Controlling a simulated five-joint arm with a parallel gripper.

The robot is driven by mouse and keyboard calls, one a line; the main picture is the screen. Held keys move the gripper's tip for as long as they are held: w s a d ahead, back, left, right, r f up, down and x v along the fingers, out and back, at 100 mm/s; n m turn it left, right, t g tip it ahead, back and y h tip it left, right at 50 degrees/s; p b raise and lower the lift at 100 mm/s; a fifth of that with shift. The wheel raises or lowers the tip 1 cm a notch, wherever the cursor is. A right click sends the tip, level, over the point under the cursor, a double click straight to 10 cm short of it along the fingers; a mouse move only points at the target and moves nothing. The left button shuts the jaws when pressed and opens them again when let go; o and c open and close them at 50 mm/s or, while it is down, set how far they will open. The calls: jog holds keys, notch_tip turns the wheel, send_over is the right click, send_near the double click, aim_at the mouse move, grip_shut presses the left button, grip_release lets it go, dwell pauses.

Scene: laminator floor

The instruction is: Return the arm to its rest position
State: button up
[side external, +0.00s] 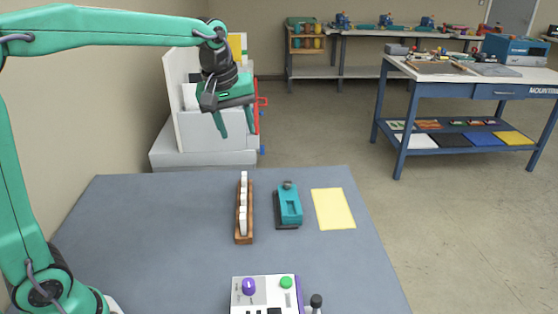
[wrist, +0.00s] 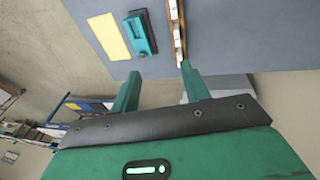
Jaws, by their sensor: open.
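My gripper (side external: 235,122) is raised in the air above the far edge of the grey table (side external: 150,225) in the side view. Its two green fingers point down and stand apart, with nothing between them. The wrist view also shows my gripper (wrist: 158,88) open and empty, with the table's edge beyond the fingertips. My green arm reaches across from the left in the side view, its upper link nearly level.
On the table are a wooden rack (side external: 244,232) with white pieces, a teal device (side external: 289,206), a yellow sheet (side external: 333,209) and a control box (side external: 265,292) with purple and green knobs. A white machine (side external: 200,135) stands behind. A workbench (side external: 470,75) is at the right.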

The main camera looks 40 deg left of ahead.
jog(key=s+f+m+t, duration=0.2)
jog(key=s+m, duration=0.7)
jog(key=s, duration=1.2)
jog(key=shift+s+a+f+t, duration=0.15)
jog(key=shift+f+t, duration=0.25)
jog(key=shift+f, duration=0.5)
